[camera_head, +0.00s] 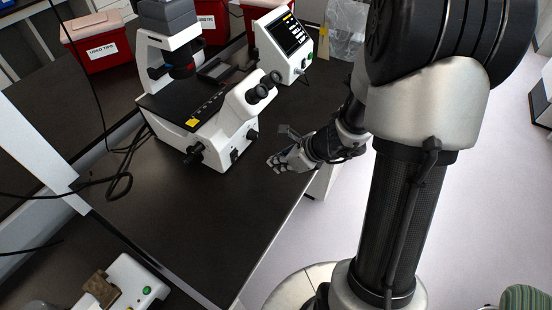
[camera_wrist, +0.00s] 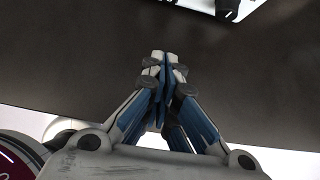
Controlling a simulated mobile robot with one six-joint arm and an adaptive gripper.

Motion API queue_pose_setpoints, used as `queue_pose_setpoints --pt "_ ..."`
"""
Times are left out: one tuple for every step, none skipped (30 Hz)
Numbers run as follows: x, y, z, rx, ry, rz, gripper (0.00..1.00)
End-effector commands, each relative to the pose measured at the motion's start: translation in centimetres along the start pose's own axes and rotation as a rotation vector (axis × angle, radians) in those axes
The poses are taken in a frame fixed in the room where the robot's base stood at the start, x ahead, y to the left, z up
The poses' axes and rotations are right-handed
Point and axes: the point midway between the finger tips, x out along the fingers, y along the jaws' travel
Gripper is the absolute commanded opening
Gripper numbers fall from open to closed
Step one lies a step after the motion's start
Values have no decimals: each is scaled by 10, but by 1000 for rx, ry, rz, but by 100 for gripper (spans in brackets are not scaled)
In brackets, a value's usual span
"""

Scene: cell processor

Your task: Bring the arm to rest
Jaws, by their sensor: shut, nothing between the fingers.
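My gripper (camera_head: 276,163) is shut and empty in the head view. It is over the dark bench near its right edge, to the right of the white microscope's front. In the wrist view my gripper (camera_wrist: 163,60) shows with its blue-padded fingers together and nothing between them. The dark bench top (camera_wrist: 70,60) lies beyond the fingertips. My arm comes in from the right side of the head view and hides part of the bench's right end and the floor.
A white microscope (camera_head: 233,140) stands left of my gripper. A white device with a screen (camera_head: 287,50) and a clear plastic bag (camera_head: 343,30) are behind. A red "used tips" box (camera_head: 99,45) stands at the back left. The front bench top (camera_head: 200,225) is mostly clear.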

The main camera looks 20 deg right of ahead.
Motion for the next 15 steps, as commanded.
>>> queue_pose_setpoints --pt "0 0 0 0 0 0 0" --pt "0 0 0 0 0 0 0" --pt "0 0 0 0 0 0 0" --pt "0 0 0 0 0 0 0" --pt "0 0 0 0 0 0 0" --pt "0 0 0 -1 0 0 0" --pt "0 0 1 -6 -1 0 0" --pt "-1 1 3 -17 -2 2 0" --pt "-4 4 7 -47 -5 6 0" --pt "-7 8 12 -84 -9 12 0" --pt "-10 12 18 -132 -13 20 0" --pt "-17 21 28 -219 -17 33 0" --pt "-23 30 36 -296 -21 45 0" --pt "-30 40 44 -387 -26 59 0" --pt "-41 55 54 -521 -29 79 0"
